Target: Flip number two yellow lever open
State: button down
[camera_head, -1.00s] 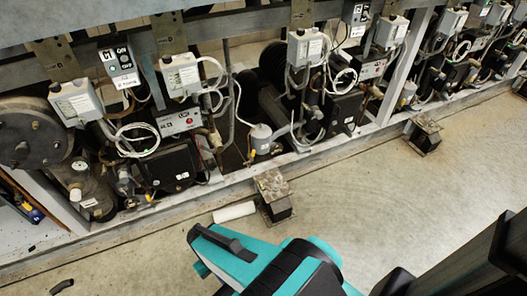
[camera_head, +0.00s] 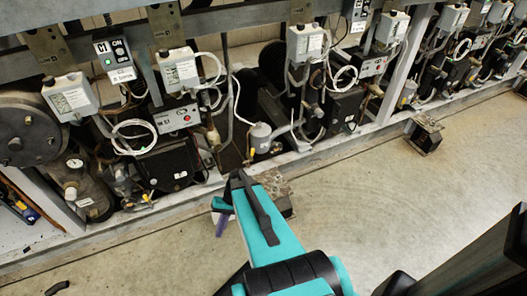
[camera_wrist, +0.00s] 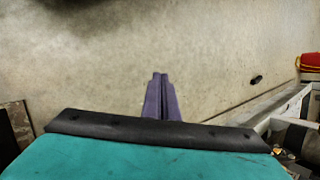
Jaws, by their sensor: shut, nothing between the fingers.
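The compressor rack runs across the head view. A small yellow spot that looks like a lever (camera_head: 147,198) shows low on the left unit. Another small yellow spot (camera_head: 250,153) shows beside the grey cylinder in the middle. Both are too small to tell their position, and I see no number on them. My gripper (camera_head: 221,226) is over the floor in front of the rack, right of the left yellow spot and apart from it. In the wrist view its purple fingers (camera_wrist: 160,78) are together and empty, with bare floor beyond them.
The rack's bottom rail (camera_head: 150,212) forms a low edge along the floor. A rusty foot block (camera_head: 277,188) is partly behind my arm; another block (camera_head: 424,134) stands at right. A red and yellow object (camera_wrist: 309,65) and a small dark piece (camera_wrist: 256,80) show in the wrist view.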

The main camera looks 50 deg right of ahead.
jog(key=w+d+r+m+t+y+b, duration=0.1)
jog(key=w+d+r+m+t, duration=0.2)
jog(key=d, duration=0.7)
jog(key=w+d+r+t+b, duration=0.1)
jog(key=d+r+t, duration=0.3)
jog(key=d, duration=0.7)
jog(key=s+d+r+m+t, duration=0.1)
jog(key=s+d+r+t, duration=0.1)
jog(key=d+r, duration=0.4)
jog(key=s+d+r+t+b, duration=0.1)
jog(key=s+d+r, duration=0.4)
jog(key=d, duration=0.9)
jog(key=shift+s+d+r+m+t+h, duration=0.2)
jog(key=shift+r+m+t+h, duration=0.15)
jog(key=shift+r+t, duration=0.5)
jog(key=shift+w+f+b, duration=0.1)
jog(key=shift+b, duration=0.2)
jog(key=b, duration=0.4)
send_near(252, 155)
jog(key=w+f, duration=0.1)
jog(key=w, duration=0.2)
jog(key=shift+w+a+b, duration=0.45)
jog(key=shift+w+a, duration=0.1)
jog(key=shift+a, duration=0.3)
